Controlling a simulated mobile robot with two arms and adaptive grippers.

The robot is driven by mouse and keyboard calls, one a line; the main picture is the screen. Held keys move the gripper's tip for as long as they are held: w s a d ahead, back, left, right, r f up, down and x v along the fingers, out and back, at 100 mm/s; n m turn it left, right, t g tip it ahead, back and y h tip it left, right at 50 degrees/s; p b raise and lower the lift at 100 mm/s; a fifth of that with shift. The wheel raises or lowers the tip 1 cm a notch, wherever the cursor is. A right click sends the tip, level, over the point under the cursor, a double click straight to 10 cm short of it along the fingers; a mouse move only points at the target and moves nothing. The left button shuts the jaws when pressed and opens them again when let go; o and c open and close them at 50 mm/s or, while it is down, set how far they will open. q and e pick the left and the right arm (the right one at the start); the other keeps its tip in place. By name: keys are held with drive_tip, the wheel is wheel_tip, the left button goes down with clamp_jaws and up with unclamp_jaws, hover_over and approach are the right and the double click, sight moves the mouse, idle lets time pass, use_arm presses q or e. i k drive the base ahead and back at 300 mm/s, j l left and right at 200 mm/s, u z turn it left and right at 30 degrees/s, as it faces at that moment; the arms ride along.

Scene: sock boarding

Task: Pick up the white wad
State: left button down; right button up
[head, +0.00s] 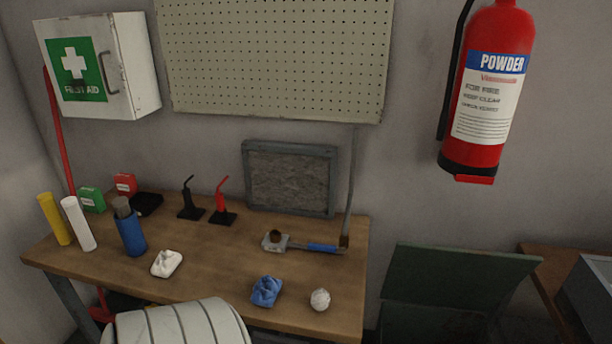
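A small round white wad (320,299), crumpled like a ball, lies near the front right of the wooden table (215,265). A crumpled blue lump (266,291) lies to its left, apart from it. A second white item (167,263), flatter and lumpy, lies farther left, in front of the blue bottle. Nothing touches or covers the round white wad. Neither of my grippers shows in the head view.
A blue-handled tool (322,248) lies behind the wad. A blue bottle (131,232) and yellow (55,219) and white (78,224) cylinders stand at the left. A dark green panel (452,285) is right of the table. Bare tabletop surrounds the wad.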

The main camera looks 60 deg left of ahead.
sight(320, 301)
drive_tip(key=k+u, duration=0.2)
drive_tip(key=u, duration=1.35)
drive_tip(key=l+u, duration=0.15)
drive_tip(key=l, duration=0.3)
drive_tip(key=k+l+u, duration=0.2)
drive_tip(key=l, duration=0.25)
drive_tip(key=i, duration=0.1)
